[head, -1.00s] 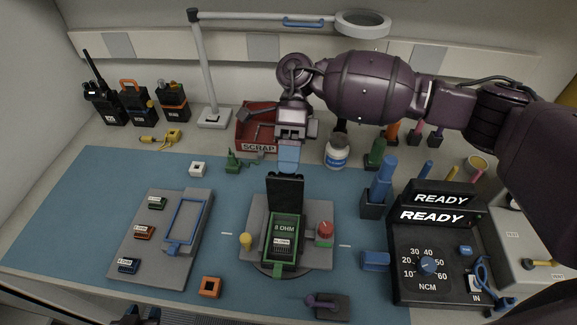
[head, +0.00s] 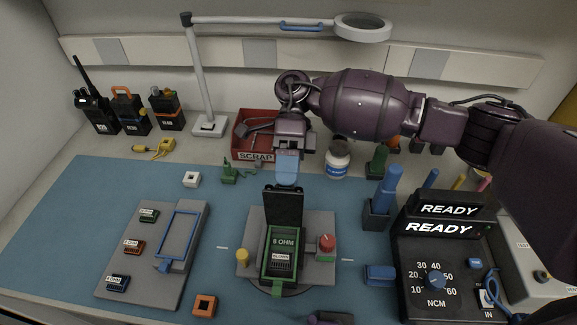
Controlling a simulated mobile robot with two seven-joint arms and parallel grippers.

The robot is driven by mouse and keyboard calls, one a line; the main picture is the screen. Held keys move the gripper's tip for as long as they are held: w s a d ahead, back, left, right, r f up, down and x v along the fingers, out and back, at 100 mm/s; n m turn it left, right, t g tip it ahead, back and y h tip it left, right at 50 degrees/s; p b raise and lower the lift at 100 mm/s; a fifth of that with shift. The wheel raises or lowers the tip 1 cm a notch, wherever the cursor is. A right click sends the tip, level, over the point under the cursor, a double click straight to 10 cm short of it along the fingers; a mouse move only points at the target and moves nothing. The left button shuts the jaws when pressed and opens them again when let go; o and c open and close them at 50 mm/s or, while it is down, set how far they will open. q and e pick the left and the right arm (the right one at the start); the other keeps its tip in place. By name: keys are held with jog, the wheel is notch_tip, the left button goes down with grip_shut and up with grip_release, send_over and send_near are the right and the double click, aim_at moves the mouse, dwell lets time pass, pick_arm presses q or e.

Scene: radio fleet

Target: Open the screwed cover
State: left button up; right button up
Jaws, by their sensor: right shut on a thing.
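A black cover (head: 283,207) stands raised at the far end of a green-framed unit labelled 8 OHM (head: 283,243). The unit's open top shows a dark ribbed part inside. It sits on a grey fixture (head: 318,222) in the middle of the blue mat. My right gripper (head: 287,183) points down from above, with its pale blue fingers at the cover's top edge. It is shut on that edge; the exact contact is hard to see. My left gripper is not in view.
A red knob (head: 327,243) and yellow peg (head: 242,257) flank the unit. The red SCRAP bin (head: 255,155) and a white jar (head: 337,158) stand behind. A grey tray (head: 140,285) lies left; the READY torque box (head: 437,270) stands right.

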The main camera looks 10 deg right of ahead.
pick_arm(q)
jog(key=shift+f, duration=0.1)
pick_arm(e)
jog(key=shift+s+f, duration=0.1)
jog(key=shift+f, duration=0.4)
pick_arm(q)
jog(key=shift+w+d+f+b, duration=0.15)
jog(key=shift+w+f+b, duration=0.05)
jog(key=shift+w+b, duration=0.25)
pick_arm(e)
jog(key=v, duration=0.8)
jog(key=shift+r, duration=0.35)
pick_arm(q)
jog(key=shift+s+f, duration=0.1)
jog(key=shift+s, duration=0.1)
pick_arm(e)
jog(key=shift+a, duration=0.1)
